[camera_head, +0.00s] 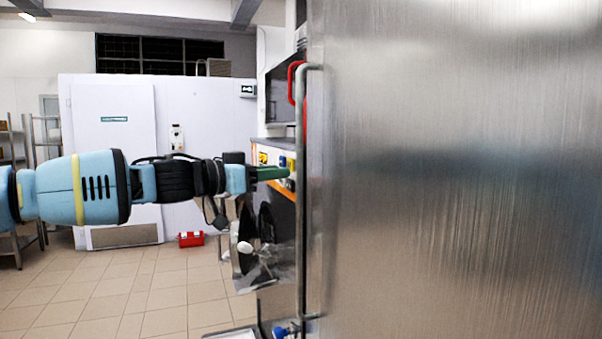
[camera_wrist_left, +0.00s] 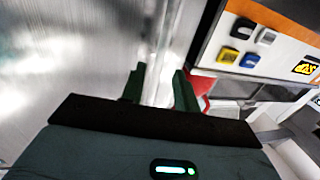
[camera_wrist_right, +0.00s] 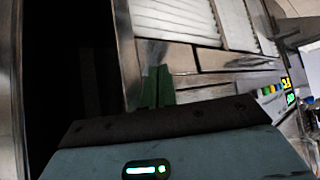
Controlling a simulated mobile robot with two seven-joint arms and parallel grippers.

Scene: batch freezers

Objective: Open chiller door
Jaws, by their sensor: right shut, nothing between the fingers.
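The large brushed-steel chiller door (camera_head: 450,180) fills the right of the head view. Its long vertical bar handle (camera_head: 301,215) runs along its left edge. My left gripper (camera_head: 283,172) reaches in from the left, with its green fingertips at about mid-height of the handle. In the left wrist view the left fingers (camera_wrist_left: 158,88) stand apart, and the handle bar (camera_wrist_left: 160,45) shows between and beyond them; contact cannot be told. My right gripper (camera_wrist_right: 157,88) shows only in its wrist view, its green fingers together and empty.
A dark vertical gap (camera_wrist_right: 75,70) between metal edges lies left of the right gripper. A machine with an orange-edged button panel (camera_wrist_left: 255,45) stands beside the handle. A red box (camera_head: 191,239) lies on the tiled floor (camera_head: 130,290), which is open at left.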

